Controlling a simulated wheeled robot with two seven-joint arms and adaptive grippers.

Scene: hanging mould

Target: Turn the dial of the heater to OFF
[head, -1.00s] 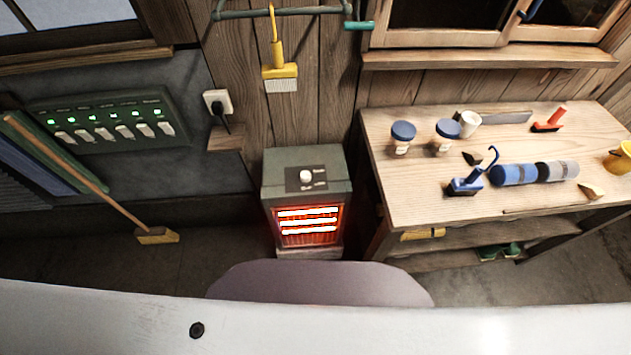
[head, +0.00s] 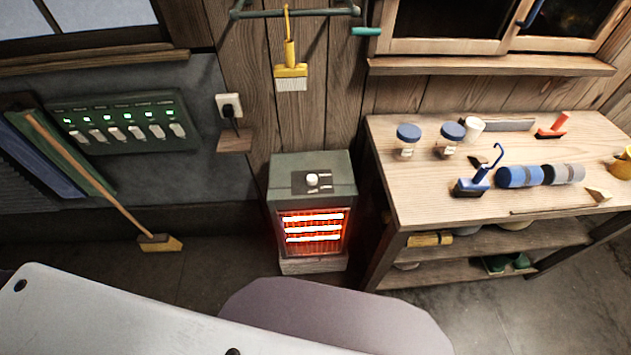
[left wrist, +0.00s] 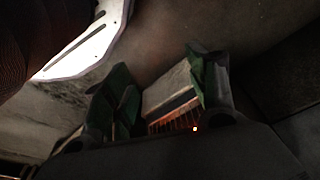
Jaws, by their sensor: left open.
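The heater (head: 310,205) is a dark green box standing on the floor in the middle of the head view, with glowing orange-red bars on its front. Its white round dial (head: 312,179) sits on a dark panel on the top face; the labels around it are too small to read. In the left wrist view, my left gripper (left wrist: 158,95) has its two green fingers spread apart with nothing between them. Orange slats, apparently the heater's grille (left wrist: 178,118), show beyond the fingers. Neither gripper shows in the head view.
A wooden workbench (head: 400,188) with jars, a blue roll and tools stands right of the heater. A plug in a wall socket (head: 229,108), a switch panel (head: 120,122) and a leaning broom (head: 160,243) are to the left.

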